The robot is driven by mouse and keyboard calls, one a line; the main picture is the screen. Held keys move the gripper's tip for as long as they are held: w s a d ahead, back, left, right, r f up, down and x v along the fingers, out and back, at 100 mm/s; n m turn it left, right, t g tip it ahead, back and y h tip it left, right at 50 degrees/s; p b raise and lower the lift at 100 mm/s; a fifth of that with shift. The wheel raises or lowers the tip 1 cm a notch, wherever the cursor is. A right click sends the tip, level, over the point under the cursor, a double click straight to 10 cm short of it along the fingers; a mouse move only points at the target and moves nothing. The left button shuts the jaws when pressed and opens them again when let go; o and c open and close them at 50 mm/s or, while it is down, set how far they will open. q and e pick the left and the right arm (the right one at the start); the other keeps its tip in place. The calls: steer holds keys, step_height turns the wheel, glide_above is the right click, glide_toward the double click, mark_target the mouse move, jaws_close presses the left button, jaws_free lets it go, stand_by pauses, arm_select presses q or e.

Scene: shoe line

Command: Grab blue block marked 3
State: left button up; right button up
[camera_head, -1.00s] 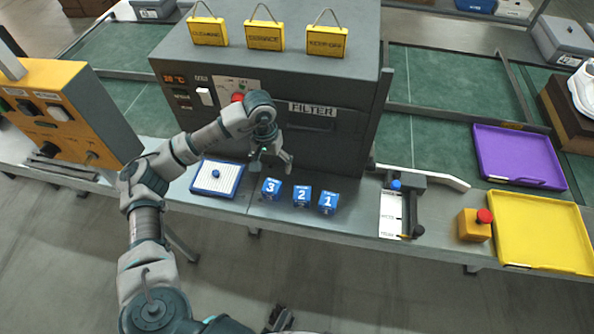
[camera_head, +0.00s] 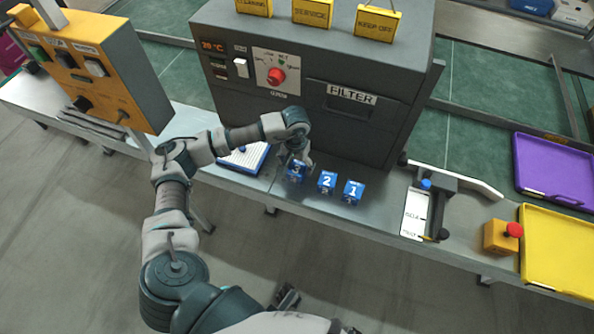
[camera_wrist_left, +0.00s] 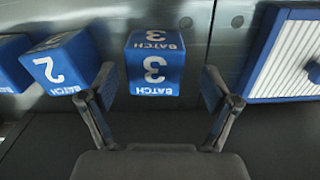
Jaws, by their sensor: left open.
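The blue block marked 3 (camera_head: 297,172) stands on the metal table in front of the grey machine. In the left wrist view the block marked 3 (camera_wrist_left: 155,62) sits between the two fingers, just beyond their tips. My left gripper (camera_head: 295,158) is at the block and hides part of it in the head view. In the left wrist view the left gripper (camera_wrist_left: 158,88) is open, with clear gaps on both sides of the block.
Blue blocks marked 2 (camera_head: 327,181) and 1 (camera_head: 353,191) stand to the right of it. Block 2 (camera_wrist_left: 62,62) is close beside the left finger in the wrist view. The grey machine (camera_head: 350,125) rises behind.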

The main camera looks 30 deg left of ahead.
mark_target(296, 167)
arm_select(q)
step_height(296, 167, down, 3)
steer(key=shift+a+f, duration=0.1)
steer(key=shift+f, duration=0.05)
steer(key=shift+w+f, duration=0.1)
steer(key=shift+f, duration=0.2)
steer(key=shift+d+r, duration=0.15)
steer(key=shift+d, duration=0.45)
steer(key=c, duration=1.1)
steer(key=shift+c, duration=1.1)
steer(key=shift+a, duration=0.4)
arm_select(e)
steer(key=shift+s+d+r, duration=0.15)
steer(key=shift+s+r, duration=0.1)
steer(key=shift+r, duration=0.35)
